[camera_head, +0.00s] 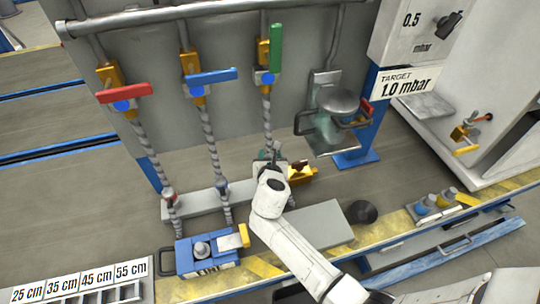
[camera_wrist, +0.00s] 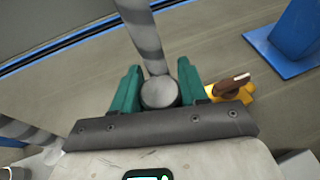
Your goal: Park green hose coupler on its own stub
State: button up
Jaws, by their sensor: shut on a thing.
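The green-handled valve (camera_head: 275,48) hangs on the pipe at the back, and its striped grey hose (camera_head: 266,118) runs down to my gripper (camera_head: 268,163). In the wrist view my gripper (camera_wrist: 158,92) has its two teal fingers on either side of the round grey coupler (camera_wrist: 158,93) at the hose's lower end, shut on it. In the head view my wrist hides the coupler. The red hose's end (camera_head: 168,196) and the blue hose's end (camera_head: 222,186) stand at the grey rail (camera_head: 205,201). I cannot see a stub for the green hose; my arm covers that rail's right part.
A yellow fitting with a brown lever (camera_head: 300,172) is close right of my gripper. A glass vessel on a stand (camera_head: 335,110) is behind right. A blue box (camera_head: 207,254) is front left. A grey plate (camera_head: 325,222) and a black disc (camera_head: 363,211) lie right of my arm.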

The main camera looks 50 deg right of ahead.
jog(key=shift+f+b, duration=1.95)
jog(key=shift+f, duration=0.65)
jog(key=o, duration=1.3)
jog(key=shift+c, duration=0.2)
jog(key=p+v, duration=0.2)
jog(key=v, duration=0.8)
jog(key=shift+s+a+r+p, duration=0.2)
jog(key=shift+s+a+p, duration=0.05)
jog(key=shift+p, duration=0.05)
jog(key=s+a+r+m+g+y+p, duration=0.2)
jog(key=s+m+y+p, duration=0.1)
jog(key=s+m, duration=0.4)
jog(key=s+a+r+m+g+y+p, duration=0.2)
jog(key=s+m, duration=0.4)
jog(key=m, duration=0.4)
jog(key=s+a+r+m+g+y+p, duration=0.3)
jog(key=s+a+m+y+p, duration=0.1)
jog(key=s+m, duration=0.3)
jog(key=m+y, duration=0.1)
jog(key=m, duration=0.1)
jog(key=shift+s+a+m+g+p, duration=0.25)
jog(key=shift+s+m+g+p, duration=0.05)
jog(key=shift+s+g, duration=0.1)
